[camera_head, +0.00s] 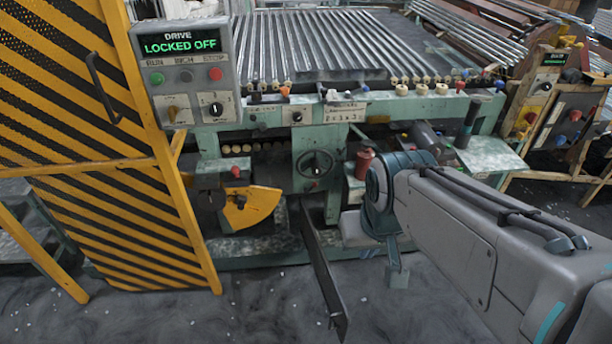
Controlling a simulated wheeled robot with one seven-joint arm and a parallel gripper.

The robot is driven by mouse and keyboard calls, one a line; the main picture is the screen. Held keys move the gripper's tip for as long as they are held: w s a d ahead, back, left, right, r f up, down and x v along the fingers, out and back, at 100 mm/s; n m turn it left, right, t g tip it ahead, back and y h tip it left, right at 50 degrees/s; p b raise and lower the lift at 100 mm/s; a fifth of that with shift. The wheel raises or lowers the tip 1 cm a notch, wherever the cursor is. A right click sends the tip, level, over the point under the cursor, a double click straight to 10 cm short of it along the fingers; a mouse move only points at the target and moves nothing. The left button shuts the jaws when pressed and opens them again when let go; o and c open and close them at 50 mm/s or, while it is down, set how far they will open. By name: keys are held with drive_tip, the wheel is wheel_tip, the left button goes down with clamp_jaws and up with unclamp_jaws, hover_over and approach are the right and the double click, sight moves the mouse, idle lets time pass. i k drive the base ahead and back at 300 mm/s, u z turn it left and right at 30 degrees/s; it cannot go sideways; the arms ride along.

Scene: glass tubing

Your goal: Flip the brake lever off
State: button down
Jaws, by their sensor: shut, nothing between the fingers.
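A yellow quadrant plate (250,207) sits low on the front of the green machine, with a dark round hub at its left. A short lever with a red knob (236,172) stands just above it. A long dark bar (322,270) slants from the machine front down over the floor. No label shows which part is the brake lever. My gripper (398,278) hangs below my wrist, right of the dark bar and apart from it. It is shut and empty; its fingertips are small in the picture.
A grey control box (183,78) at upper left reads "DRIVE LOCKED OFF". A yellow-and-black striped guard (115,215) blocks the left side. A red-brown cup-like part (364,164) is close to my wrist. Glass tubes (330,45) lie on top. The front floor (240,310) is mostly open.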

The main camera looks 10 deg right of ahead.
sight(306, 190)
drive_tip(key=k, duration=1.05)
drive_tip(key=u, duration=0.25)
drive_tip(key=i, duration=0.35)
drive_tip(key=u, duration=0.85)
drive_tip(key=i, duration=1.4)
drive_tip(key=z, duration=0.85)
drive_tip(key=i, duration=0.35)
drive_tip(key=z, duration=0.3)
